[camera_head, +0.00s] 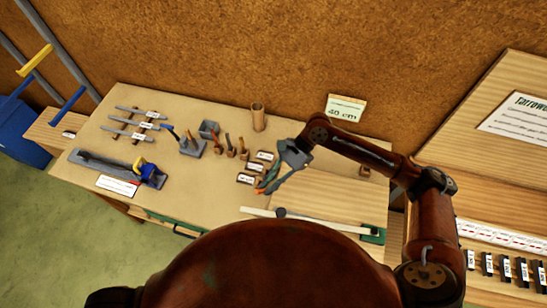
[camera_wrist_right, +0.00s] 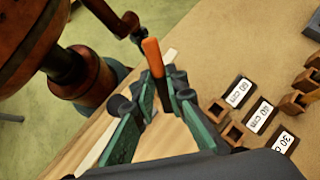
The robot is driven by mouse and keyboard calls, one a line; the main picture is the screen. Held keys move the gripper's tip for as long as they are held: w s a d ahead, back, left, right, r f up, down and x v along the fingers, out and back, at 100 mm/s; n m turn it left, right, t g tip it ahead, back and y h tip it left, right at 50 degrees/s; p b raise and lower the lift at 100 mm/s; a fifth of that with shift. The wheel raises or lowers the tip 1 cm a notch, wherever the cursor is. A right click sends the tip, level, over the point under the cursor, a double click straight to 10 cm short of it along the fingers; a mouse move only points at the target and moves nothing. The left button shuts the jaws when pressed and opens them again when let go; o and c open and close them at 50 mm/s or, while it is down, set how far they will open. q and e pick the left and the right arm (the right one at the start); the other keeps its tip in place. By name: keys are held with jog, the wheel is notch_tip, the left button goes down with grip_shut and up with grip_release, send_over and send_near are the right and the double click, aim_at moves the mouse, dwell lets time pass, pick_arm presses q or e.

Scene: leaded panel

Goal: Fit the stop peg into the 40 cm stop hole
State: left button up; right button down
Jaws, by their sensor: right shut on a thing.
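My right gripper (camera_head: 268,184) is over the table, just right of the small label row. In the right wrist view, its green fingers (camera_wrist_right: 162,88) are shut on the stop peg (camera_wrist_right: 152,52), a slim piece with an orange end and a dark lower part. The peg is clear of the sockets. Small brown square sockets (camera_wrist_right: 217,108) (camera_wrist_right: 232,133) sit beside white labels. The 40 cm label (camera_wrist_right: 262,115) is the middle one, between one that looks like 50 or 60 cm (camera_wrist_right: 237,92) and 30 cm (camera_wrist_right: 283,142). The gripper partly hides the sockets. My left gripper is out of view.
A wall card (camera_head: 345,108) reads 40 cm. A wooden cup (camera_head: 258,117) and several upright tools stand behind the labels. A pale bar (camera_head: 325,223) lies along the light board at the front. Lead strips (camera_head: 135,123) and a blue-and-yellow tool (camera_head: 145,170) lie left.

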pick_arm(q)
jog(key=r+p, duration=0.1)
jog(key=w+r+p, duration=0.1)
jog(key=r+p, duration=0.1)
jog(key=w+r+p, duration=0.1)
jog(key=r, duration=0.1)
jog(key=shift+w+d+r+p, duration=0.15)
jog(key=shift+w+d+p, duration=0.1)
jog(key=shift+p, duration=0.1)
pick_arm(e)
jog(key=w+d+f+m+t+y, duration=0.2)
jog(key=w+m+t+y, duration=0.4)
jog(key=w+m+t, duration=0.4)
jog(key=m+t, duration=0.4)
jog(key=t, duration=0.2)
jog(key=shift+w+f+y, duration=0.3)
jog(key=shift+w+f, duration=0.1)
jog(key=shift+r, duration=0.1)
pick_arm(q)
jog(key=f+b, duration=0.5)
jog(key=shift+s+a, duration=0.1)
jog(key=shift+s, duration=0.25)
pick_arm(e)
notch_tip(320, 180, down, 6)
jog(key=shift+r, duration=0.1)
